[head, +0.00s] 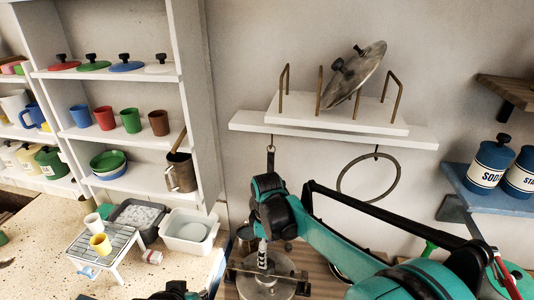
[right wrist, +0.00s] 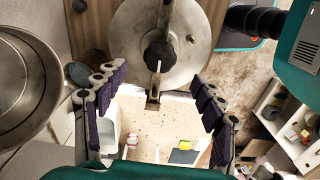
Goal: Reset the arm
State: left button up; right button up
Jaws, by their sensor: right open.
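My right arm reaches in from the lower right of the head view and bends down at its wrist. Its gripper (head: 262,256) points down over the wooden counter, partly hidden by its own wrist. In the right wrist view my right gripper (right wrist: 158,108) is open, its purple-padded fingers spread with nothing between the tips. A round metal lid with a black knob (right wrist: 184,22) lies beyond the fingers; a metal disc (head: 283,270) also shows under the gripper in the head view. A dark and teal part of mine shows at the bottom edge of the head view; no left fingers are visible.
A metal pot (right wrist: 22,85) is close on the left in the wrist view. A wall rack (head: 335,116) holds a tilted lid (head: 365,68), with a ring (head: 343,180) hanging below. White shelves (head: 195,95) with cups stand left, above a dish rack (head: 105,243). Blue canisters (head: 490,163) stand right.

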jog(key=shift+s+d, duration=0.15)
jog(key=shift+d, duration=0.2)
jog(key=s+d+f+m+t+b, duration=0.3)
jog(key=s+d+m+b, duration=0.3)
jog(key=s+d+m, duration=0.1)
jog(key=s+d+f+m+t+b, duration=0.4)
jog(key=s+d+m+b, duration=0.1)
jog(key=s+d+m, duration=0.3)
jog(key=shift+s+d+b, duration=0.35)
jog(key=shift+s+d, duration=0.35)
jog(key=shift+d, duration=0.35)
jog(key=shift+f, duration=0.1)
